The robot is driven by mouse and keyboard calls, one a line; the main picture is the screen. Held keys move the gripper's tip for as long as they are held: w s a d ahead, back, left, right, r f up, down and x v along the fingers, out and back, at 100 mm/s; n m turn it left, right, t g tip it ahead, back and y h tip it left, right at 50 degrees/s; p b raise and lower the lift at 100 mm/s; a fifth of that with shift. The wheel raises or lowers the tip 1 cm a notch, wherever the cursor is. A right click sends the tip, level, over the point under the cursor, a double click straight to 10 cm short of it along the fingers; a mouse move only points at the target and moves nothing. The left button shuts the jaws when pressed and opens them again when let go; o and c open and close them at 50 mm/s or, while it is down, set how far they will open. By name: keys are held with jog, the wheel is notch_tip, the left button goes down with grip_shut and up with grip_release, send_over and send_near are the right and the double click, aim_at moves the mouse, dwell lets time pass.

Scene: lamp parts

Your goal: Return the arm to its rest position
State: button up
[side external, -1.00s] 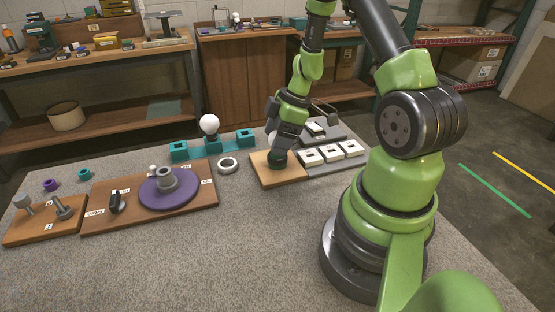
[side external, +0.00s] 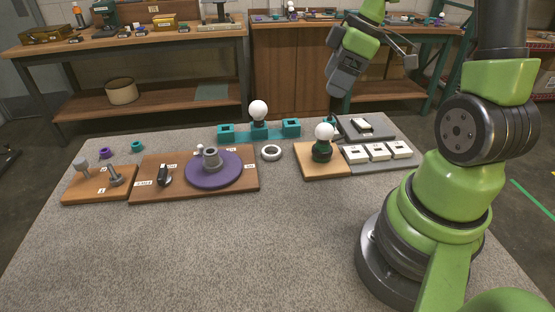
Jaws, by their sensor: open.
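My gripper (side external: 338,94) hangs in the air above and behind the wooden board (side external: 314,171), apart from everything on the table. It is open and nothing shows between its fingers, which are small in this view. A white round bulb (side external: 324,131) stands upright on a dark green base (side external: 321,151) on that board. My arm is raised at the right of the picture.
A white-tiled grey tray (side external: 376,166) lies beside the board. A white ring (side external: 271,152), a teal holder (side external: 258,134) with another bulb (side external: 258,109), and a board with a purple disc (side external: 213,178) stand left. The table's front is clear.

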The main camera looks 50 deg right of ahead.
jog(key=s+a+r+m+t, duration=0.1)
jog(key=s+a+r+m, duration=0.3)
jog(key=a, duration=0.4)
jog(key=s+a+r+m+t, duration=0.2)
jog(key=s+a+r+m, duration=0.3)
jog(key=a, duration=0.3)
jog(key=shift+a+r+m+t, duration=0.3)
jog(key=shift+r+m, duration=0.1)
jog(key=shift+r, duration=0.5)
